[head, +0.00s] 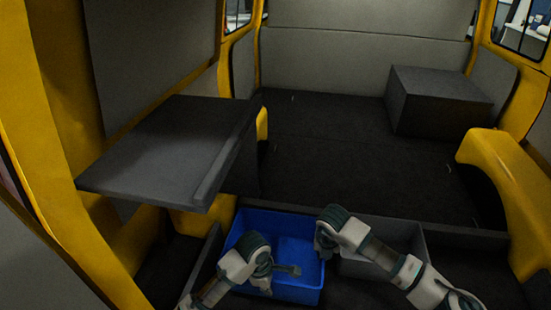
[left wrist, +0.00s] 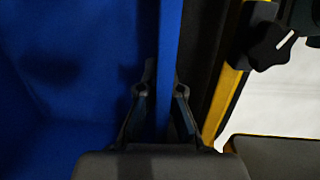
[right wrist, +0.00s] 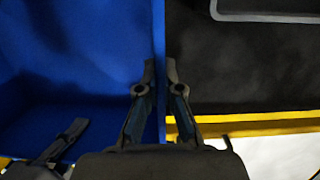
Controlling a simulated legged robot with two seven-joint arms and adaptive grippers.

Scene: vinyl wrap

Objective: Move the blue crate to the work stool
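The blue crate (head: 287,224) is an open, empty-looking bin low at the front of the van in the head view. My left gripper (left wrist: 163,75) is at its wall, with one finger on each side, closed in on it; the crate's inside (left wrist: 65,80) fills the left of that view. My right gripper (right wrist: 160,72) straddles another stretch of the wall the same way; the crate's inside (right wrist: 70,70) lies to the left. In the head view both wrists hang over the crate and hide parts of its rim. No seat that is plainly a work stool shows.
A dark flat-topped surface (head: 165,150) stands at the left, above the crate. A grey box (head: 440,95) stands at the back right. A grey bin (head: 365,264) sits right of the crate. The dark floor (head: 345,170) behind is clear. Yellow van frames (head: 505,165) border the sides.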

